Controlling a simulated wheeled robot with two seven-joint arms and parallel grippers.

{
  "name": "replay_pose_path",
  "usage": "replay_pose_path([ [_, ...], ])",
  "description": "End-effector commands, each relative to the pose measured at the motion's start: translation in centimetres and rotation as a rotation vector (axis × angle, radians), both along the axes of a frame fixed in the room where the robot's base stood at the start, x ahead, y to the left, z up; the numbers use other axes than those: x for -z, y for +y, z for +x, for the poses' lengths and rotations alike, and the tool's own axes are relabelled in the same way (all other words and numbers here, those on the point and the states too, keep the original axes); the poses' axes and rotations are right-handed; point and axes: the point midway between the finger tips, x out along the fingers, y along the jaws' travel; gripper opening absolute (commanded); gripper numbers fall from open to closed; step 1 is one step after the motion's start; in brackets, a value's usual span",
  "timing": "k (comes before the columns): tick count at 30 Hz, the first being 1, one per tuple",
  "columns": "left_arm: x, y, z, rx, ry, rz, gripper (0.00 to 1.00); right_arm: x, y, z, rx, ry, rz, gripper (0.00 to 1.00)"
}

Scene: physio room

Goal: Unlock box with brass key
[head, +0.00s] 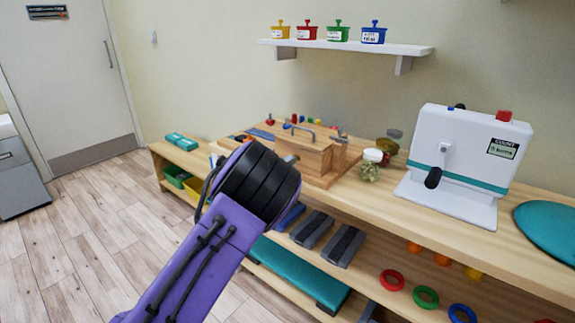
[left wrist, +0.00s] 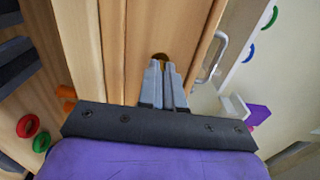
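The wooden box (head: 312,155) stands on the wooden bench, with a grey metal handle (head: 301,128) on top. In the left wrist view the box's wooden face (left wrist: 135,30) fills the middle, and the handle (left wrist: 218,58) is to the right. My left gripper (left wrist: 161,66) has its two grey fingers close together, pointing at this face. A small brass-coloured piece (left wrist: 160,56) shows at the fingertips, apparently the brass key; most of it is hidden and how far it sits in the lock cannot be seen. In the head view my left wrist hides the fingers. My right gripper is out of view.
A glass jar with green contents (head: 371,165) stands right of the box, then a white machine with a crank (head: 470,150). Small coloured pots (head: 338,33) stand on the wall shelf (head: 345,47). Grey blocks (head: 328,237) and coloured rings (head: 425,297) are on the lower shelf.

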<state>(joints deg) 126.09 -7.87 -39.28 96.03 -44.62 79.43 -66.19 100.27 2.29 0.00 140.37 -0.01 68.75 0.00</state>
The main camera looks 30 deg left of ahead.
Motion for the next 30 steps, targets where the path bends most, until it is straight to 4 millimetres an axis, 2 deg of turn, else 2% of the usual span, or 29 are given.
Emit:
replay_pose_path([
  [3, 0.0, 0.0, 0.0, 0.0, 0.001, 0.0, 0.0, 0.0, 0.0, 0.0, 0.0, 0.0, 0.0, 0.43],
  [4, 0.0, 0.0, 0.0, 0.0, 0.001, 0.0, 0.15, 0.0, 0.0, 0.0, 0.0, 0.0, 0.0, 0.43],
  [6, 0.1, 0.0, 0.0, 0.0, 0.001, 0.0, 0.31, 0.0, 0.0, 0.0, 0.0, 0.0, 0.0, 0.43],
  [14, 0.0, 0.0, -0.1, 0.0, 0.001, -0.001, 0.31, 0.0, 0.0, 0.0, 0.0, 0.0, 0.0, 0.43],
  [17, 0.1, 0.1, -0.9, -0.001, 0.001, 0.0, 0.31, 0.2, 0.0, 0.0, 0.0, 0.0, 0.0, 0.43],
  [24, 0.2, 0.5, -6.4, -0.002, 0.002, -0.001, 0.31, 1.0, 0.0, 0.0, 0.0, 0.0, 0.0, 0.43],
  [30, 0.2, 0.8, -9.8, -0.001, 0.002, 0.0, 0.31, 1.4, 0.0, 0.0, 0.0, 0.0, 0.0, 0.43],
])
